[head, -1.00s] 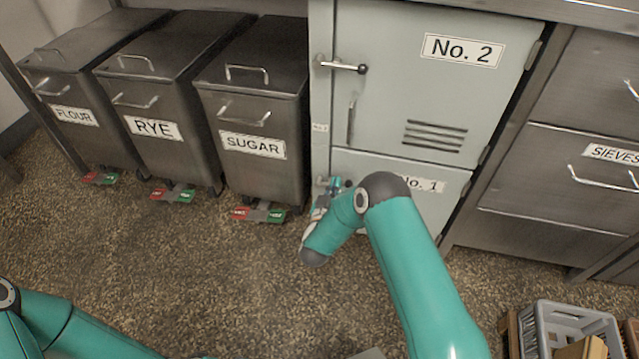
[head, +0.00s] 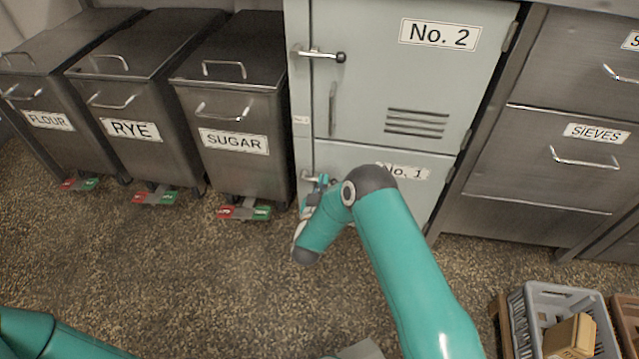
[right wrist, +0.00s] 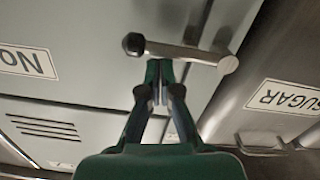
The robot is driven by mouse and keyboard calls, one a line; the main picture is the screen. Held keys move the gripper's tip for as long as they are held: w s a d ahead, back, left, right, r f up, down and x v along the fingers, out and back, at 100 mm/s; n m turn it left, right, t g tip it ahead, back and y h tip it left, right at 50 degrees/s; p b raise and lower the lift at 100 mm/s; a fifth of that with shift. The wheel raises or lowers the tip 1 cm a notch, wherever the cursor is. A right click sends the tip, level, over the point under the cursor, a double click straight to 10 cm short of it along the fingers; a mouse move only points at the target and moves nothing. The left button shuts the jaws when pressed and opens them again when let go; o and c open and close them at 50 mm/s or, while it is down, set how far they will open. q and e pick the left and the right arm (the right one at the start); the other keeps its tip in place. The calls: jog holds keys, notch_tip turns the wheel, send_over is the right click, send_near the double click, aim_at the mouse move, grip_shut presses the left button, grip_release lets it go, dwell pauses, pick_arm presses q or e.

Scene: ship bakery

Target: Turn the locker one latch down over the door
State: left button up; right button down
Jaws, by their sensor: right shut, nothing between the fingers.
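The locker one latch (right wrist: 185,52) is a metal bar with a black knob, seen upside down in the right wrist view. It lies nearly level, running from its pivot across the locker one door (right wrist: 85,75). In the head view the latch (head: 308,177) is mostly hidden behind my right gripper (head: 322,183). The locker one door (head: 345,155) looks closed. In the right wrist view my right gripper (right wrist: 159,85) is shut and empty, its fingertips close to the bar's upper side; I cannot tell whether they touch. My left gripper is out of view.
Above is locker two (head: 375,80), with its own level latch (head: 320,54). The sugar bin (head: 235,110) stands close on the left, beside the rye bin (head: 125,100) and flour bin (head: 50,95). Drawers (head: 555,140) are on the right. A grey crate (head: 530,310) sits at lower right.

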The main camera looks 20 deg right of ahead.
jog(key=shift+s+d+f, duration=0.1)
jog(key=shift+s+f, duration=0.05)
jog(key=shift+f, duration=0.15)
jog(key=shift+r+p, duration=0.45)
jog(key=shift+r, duration=0.1)
jog(key=r+p, duration=0.2)
jog(key=r, duration=0.1)
jog(key=shift+s+a+r, duration=0.1)
jog(key=shift+a, duration=0.25)
jog(key=p+v, duration=0.3)
jog(key=v, duration=0.7)
jog(key=shift+s+d+r, duration=0.1)
jog(key=shift+d+r, duration=0.05)
